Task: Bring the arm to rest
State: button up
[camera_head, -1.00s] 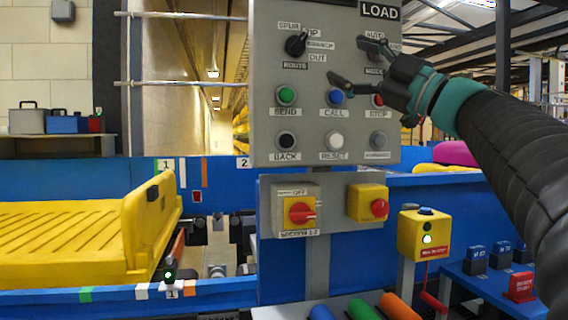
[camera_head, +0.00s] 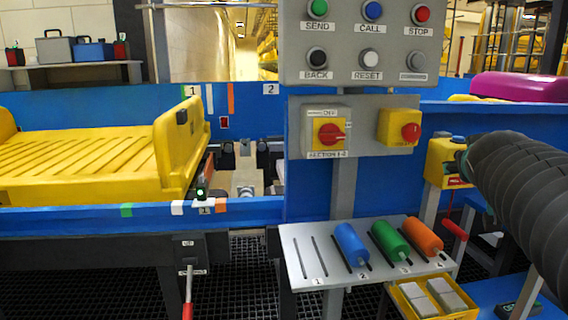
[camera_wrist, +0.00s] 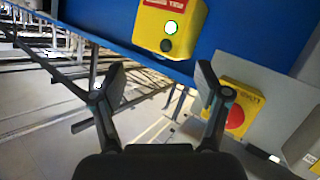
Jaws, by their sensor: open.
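My gripper (camera_wrist: 160,88) shows in the wrist view with its two fingers spread wide and nothing between them. In the head view my black-sleeved arm reaches in from the right edge and hides the gripper. A second yellow box with a red button (camera_wrist: 236,118) shows just right of the right finger. I cannot tell how far the fingers are from either box.
The grey button panel (camera_head: 345,75) stands above a yellow-red rotary switch (camera_head: 328,132). Below is a slotted rack (camera_head: 300,240) with blue, green and orange cylinders. A yellow tray (camera_head: 180,150) sits on the conveyor at left. A small yellow bin (camera_head: 407,310) is under the rack.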

jog(key=s+a+f+n+g+y, duration=0.1)
jog(key=s+a+f+g+y, duration=0.2)
jog(key=s+a+f, duration=0.7)
jog(key=s+a+f+g+y, duration=0.4)
jog(key=s+a+f, duration=0.6)
jog(key=f, duration=0.5)
jog(key=shift+s+a+n, duration=0.2)
jog(key=shift+s+n, duration=0.2)
jog(key=shift+s, duration=0.25)
